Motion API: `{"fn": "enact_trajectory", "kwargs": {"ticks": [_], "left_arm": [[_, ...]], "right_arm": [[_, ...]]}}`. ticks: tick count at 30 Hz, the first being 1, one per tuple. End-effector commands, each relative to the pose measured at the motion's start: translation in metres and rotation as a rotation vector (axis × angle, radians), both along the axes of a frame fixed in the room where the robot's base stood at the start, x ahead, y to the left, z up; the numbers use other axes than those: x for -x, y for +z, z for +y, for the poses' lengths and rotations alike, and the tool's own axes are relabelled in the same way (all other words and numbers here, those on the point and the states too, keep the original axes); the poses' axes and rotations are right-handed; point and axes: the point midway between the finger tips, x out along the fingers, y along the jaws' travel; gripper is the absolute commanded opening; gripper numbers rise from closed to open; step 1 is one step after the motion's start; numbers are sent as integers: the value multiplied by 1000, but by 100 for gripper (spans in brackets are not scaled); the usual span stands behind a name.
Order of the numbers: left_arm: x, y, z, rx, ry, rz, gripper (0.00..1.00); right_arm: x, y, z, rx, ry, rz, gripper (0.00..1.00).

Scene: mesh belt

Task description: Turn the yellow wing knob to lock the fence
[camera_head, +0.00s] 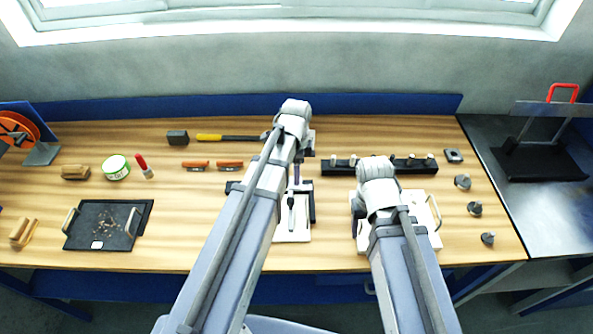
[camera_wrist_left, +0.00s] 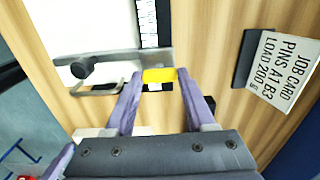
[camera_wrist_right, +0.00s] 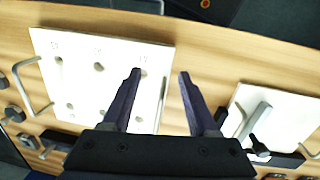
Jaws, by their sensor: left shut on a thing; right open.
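The yellow wing knob (camera_wrist_left: 160,75) shows in the left wrist view, between the purple fingers of my left gripper (camera_wrist_left: 160,74), which is shut on it. A grey bar (camera_wrist_left: 120,58), which looks like the fence, lies beside the knob across a white plate (camera_wrist_left: 75,22); a round black knob (camera_wrist_left: 82,68) is at its left part. In the head view my arm hides the yellow knob. My right gripper (camera_wrist_right: 160,74) is open and empty over a white plate with several holes (camera_wrist_right: 85,80), near its edge.
A job card (camera_wrist_left: 284,65) stands right of my left gripper. A black rail with pegs (camera_head: 335,165) lies behind my right arm. A hammer (camera_head: 215,137), orange-handled tools (camera_head: 230,164) and a black tray (camera_head: 85,225) are further left. Round dark weights (camera_head: 475,208) are at the right.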

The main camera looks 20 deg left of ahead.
Motion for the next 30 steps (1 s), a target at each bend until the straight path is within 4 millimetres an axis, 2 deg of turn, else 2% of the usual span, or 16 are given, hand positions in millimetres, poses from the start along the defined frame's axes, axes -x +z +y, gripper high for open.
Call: {"fn": "enact_trajectory", "kwargs": {"ticks": [17,18,26,30], "left_arm": [[0,0,0,0,-32,0,0],[0,0,0,0,-31,0,56],[0,0,0,0,-30,0,85],[0,0,0,0,-30,0,85]], "right_arm": [[0,0,0,0,0,0,60],[0,0,0,0,0,0,60],[0,0,0,0,0,0,60],[0,0,0,0,0,0,60]]}}
